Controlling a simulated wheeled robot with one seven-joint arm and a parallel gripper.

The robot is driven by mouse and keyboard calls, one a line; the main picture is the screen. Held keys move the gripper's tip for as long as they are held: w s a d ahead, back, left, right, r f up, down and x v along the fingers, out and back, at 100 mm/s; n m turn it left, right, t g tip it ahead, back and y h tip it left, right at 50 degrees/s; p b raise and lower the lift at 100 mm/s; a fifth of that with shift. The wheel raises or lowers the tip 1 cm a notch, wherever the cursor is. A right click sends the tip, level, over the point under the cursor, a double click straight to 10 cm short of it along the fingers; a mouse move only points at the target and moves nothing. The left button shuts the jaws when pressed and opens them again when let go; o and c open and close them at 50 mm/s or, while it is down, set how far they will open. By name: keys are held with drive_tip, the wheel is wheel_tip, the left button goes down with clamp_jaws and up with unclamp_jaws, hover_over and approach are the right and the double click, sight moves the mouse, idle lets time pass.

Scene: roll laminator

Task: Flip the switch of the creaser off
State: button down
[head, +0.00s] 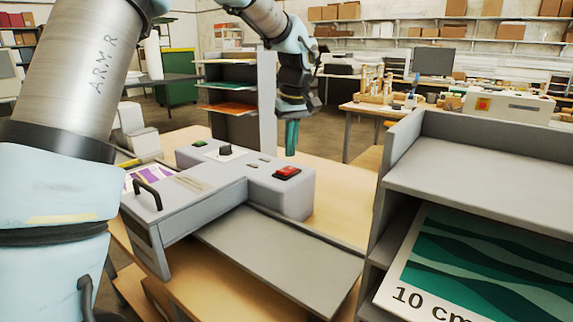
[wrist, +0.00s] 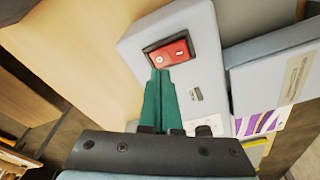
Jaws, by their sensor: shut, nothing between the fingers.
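A grey machine (head: 230,190), which I take to be the creaser, stands on the wooden table. Its red rocker switch (head: 287,172) sits in a black frame on the top of its right end. The switch also shows in the wrist view (wrist: 172,52), with a round mark on its left half and a line mark on its right half. Which half is pressed down I cannot tell. My gripper (head: 291,152) has green fingers, shut and empty, pointing down above and beyond the switch in the head view. In the wrist view the fingertips (wrist: 160,74) overlap the switch's lower edge; contact is not clear.
The machine also carries a black knob (head: 226,151), a green button (head: 199,143) and a black handle (head: 148,194). A flat grey tray (head: 285,260) extends in front. A grey shelf unit (head: 480,165) holding a green-patterned print (head: 470,275) stands close on the right.

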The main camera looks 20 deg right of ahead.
sight(291, 168)
wheel_tip(291, 168, up, 4)
drive_tip(key=shift+p, duration=1.25)
